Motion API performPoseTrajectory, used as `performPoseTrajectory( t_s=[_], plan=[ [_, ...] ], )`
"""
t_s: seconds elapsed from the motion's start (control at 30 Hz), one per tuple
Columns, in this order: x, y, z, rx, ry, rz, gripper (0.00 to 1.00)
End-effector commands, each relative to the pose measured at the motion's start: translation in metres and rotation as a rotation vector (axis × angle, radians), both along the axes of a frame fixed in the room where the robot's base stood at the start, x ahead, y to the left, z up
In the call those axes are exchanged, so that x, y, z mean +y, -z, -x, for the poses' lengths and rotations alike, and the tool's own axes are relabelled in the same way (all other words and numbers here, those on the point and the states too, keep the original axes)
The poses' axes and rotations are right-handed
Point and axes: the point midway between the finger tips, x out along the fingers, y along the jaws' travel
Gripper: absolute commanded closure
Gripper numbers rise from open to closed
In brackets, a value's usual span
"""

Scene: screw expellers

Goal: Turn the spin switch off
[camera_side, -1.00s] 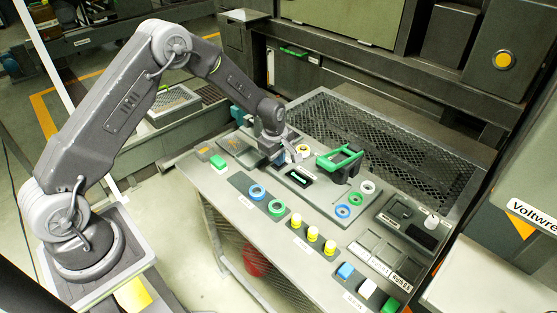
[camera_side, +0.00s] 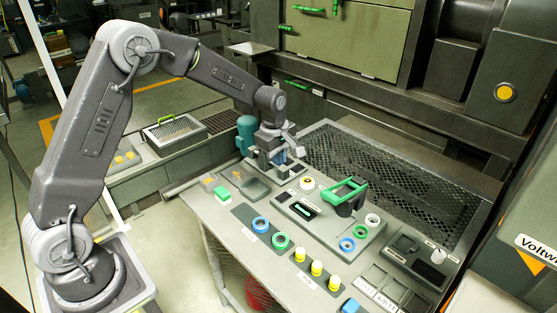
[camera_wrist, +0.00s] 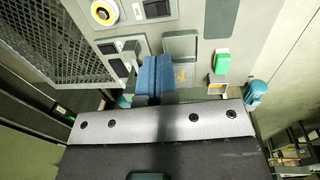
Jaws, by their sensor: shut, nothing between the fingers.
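My gripper (camera_side: 281,157) is at the far left part of the grey control console (camera_side: 236,232), above its back edge. Its two blue fingers are together and empty. They also show in the wrist view (camera_wrist: 154,77), pointing at the panel between a small dark switch plate (camera_wrist: 119,66) and a grey square plate (camera_wrist: 180,46). I cannot read a spin label, so I cannot tell which control is the spin switch.
A black-and-green handle (camera_side: 348,192) stands up on the console. Blue and green rings (camera_side: 261,224), yellow buttons (camera_side: 316,268) and a green button (camera_side: 221,194) lie along the front. A mesh guard (camera_side: 400,182) is behind. A teal motor-like part (camera_side: 246,130) is left of the gripper.

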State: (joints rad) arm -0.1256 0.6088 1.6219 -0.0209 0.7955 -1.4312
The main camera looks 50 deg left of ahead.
Motion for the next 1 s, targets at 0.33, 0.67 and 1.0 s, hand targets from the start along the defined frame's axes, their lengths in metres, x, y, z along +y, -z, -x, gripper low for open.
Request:
performPoseTrajectory(
  t_s=[0.33,0.67,1.0],
  plan=[
    [0.006,-0.002,-0.016,-0.006,-0.001,0.0,1.0],
    [0.005,0.002,-0.016,-0.005,0.0,0.0,1.0],
    [0.005,0.059,-0.022,-0.001,0.0,0.0,1.0]
  ],
)
